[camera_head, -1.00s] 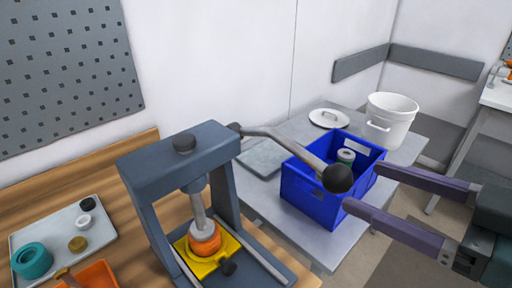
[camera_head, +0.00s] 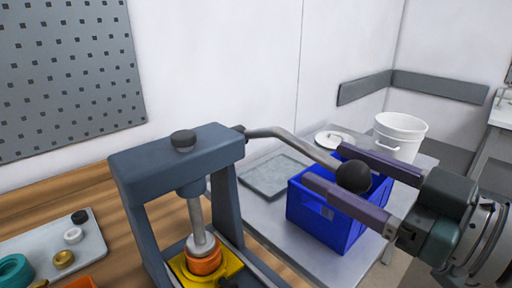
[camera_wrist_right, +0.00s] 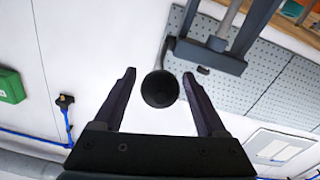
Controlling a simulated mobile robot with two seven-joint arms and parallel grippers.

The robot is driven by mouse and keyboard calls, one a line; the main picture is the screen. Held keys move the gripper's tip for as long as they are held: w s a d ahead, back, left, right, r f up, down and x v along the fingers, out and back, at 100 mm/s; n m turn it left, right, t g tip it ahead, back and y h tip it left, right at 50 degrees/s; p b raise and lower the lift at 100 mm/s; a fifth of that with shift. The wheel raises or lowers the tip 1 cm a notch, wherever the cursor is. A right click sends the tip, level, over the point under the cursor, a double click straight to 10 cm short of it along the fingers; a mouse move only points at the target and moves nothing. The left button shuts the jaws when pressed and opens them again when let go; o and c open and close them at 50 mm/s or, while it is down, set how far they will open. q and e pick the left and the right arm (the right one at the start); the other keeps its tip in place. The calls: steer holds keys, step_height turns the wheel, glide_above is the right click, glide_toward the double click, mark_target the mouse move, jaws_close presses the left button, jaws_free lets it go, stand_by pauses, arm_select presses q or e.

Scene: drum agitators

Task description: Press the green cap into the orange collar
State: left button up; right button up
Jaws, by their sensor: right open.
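The orange collar (camera_head: 205,264) sits on the yellow fixture (camera_head: 232,262) of a blue-grey press (camera_head: 168,162). The press's pale ram (camera_head: 198,225) stands above it, and its light round foot appears to meet the top of the collar. I cannot make out a green cap there. The press lever (camera_head: 290,136) reaches right and ends in a black ball knob (camera_head: 353,177). My right gripper (camera_head: 322,165) is open, its fingers on either side of the knob. In the wrist view the knob (camera_wrist_right: 160,88) lies between the open fingers, with gaps showing. My left gripper is not in view.
A blue crate (camera_head: 318,220) stands on the grey table below the knob and gripper. A white bucket (camera_head: 398,138), a lid (camera_head: 333,138) and a flat grey tray (camera_head: 275,176) are behind. A parts tray (camera_head: 85,238) with a teal ring (camera_head: 14,270) lies at left.

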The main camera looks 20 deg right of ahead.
steer(key=shift+w+a, duration=0.25)
steer(key=shift+w, duration=0.35)
steer(key=shift+c, duration=0.3)
jaws_close()
stand_by(0.8)
